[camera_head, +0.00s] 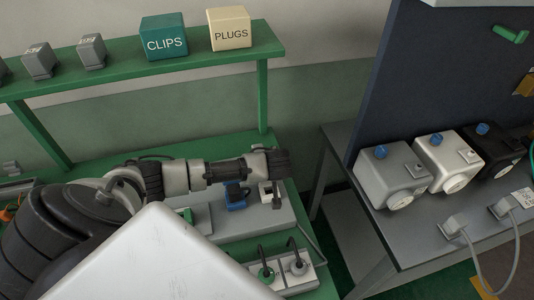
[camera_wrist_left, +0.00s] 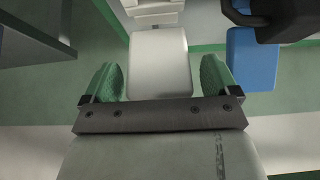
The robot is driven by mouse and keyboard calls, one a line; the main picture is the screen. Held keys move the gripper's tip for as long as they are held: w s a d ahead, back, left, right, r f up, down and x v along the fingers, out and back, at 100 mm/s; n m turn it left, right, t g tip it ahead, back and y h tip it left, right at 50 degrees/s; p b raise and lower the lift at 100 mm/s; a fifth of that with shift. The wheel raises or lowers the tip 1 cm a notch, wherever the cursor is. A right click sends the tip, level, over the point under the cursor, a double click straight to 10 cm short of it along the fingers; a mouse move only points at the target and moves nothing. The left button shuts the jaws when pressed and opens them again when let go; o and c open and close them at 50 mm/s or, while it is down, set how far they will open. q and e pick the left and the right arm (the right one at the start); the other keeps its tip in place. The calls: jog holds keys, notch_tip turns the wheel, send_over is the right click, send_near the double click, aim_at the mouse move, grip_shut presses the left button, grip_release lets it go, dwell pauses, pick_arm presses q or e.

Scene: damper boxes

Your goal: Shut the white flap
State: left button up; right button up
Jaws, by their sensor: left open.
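The white flap (camera_wrist_left: 158,62) shows in the left wrist view as a pale panel below a white housing (camera_wrist_left: 154,12). In the head view a small part of the white unit (camera_head: 265,188) shows beside my gripper, partly hidden by it. My left gripper (camera_wrist_left: 160,82) is open, with its green fingertips on either side of the flap's lower end. I cannot tell whether they touch it. In the head view the left gripper (camera_head: 277,192) points down at the bench's right end. How far the flap stands open is unclear. My right gripper is not in view.
A blue flap (camera_wrist_left: 252,58) is close beside the white one; its blue unit (camera_head: 236,196) is on the grey panel. Two plugs stand in a socket strip (camera_head: 280,270) in front. A shelf (camera_head: 140,66) holds CLIPS and PLUGS boxes. A grey table with boxes (camera_head: 393,174) is at right.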

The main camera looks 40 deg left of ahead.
pick_arm(q)
jog(key=shift+d+r, duration=0.1)
jog(key=b+v, duration=0.1)
jog(key=v, duration=0.9)
jog(key=shift+s+r+b, duration=0.2)
jog(key=shift+r+b, duration=0.05)
jog(key=shift+b, duration=0.05)
jog(key=shift+d, duration=0.1)
